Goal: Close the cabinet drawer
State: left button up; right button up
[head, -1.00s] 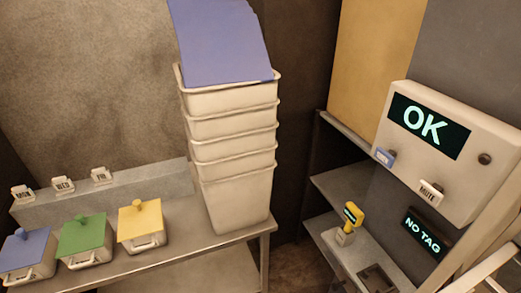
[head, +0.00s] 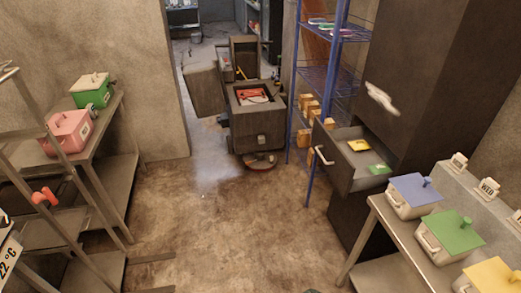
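A tall dark cabinet (head: 425,60) stands at the right in the head view. Its drawer (head: 340,178) is pulled out toward the left, with a pale curved handle (head: 321,156) on its front. A yellow item (head: 358,145) and a green item (head: 380,169) lie inside the open drawer. A white, irregular patch or piece (head: 381,98) shows on the cabinet face above the drawer; I cannot tell what it is. Neither of my grippers is in view.
A blue wire shelf (head: 327,60) stands just beyond the drawer. A table with lidded bins (head: 415,195) is at the near right, another table (head: 100,128) at the left. A dark wheeled unit (head: 258,130) stands in the doorway. The middle floor (head: 215,220) is clear.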

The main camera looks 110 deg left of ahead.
aim_at(347, 168)
jog(key=u, duration=3)
